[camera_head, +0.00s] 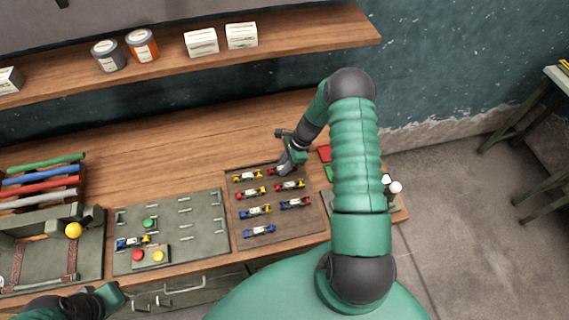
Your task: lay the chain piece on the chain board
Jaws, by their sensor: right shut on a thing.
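The chain board is most likely the grey-green panel (190,241) with rows of small raised bars. A small blue and white piece (131,242) lies at its left side. Several similar pieces in yellow, red and blue, such as a blue one (259,231), lie on a brown tray (238,214) to the right of the panel. I cannot tell whether that piece still touches the tray. My left gripper (112,295) shows partly at the lower left, its jaws unclear.
A rack of coloured bars (45,182) and a fixture with a yellow ball (73,230) are at left. A shelf (290,36) holds cans and boxes. The bench behind the panel is clear.

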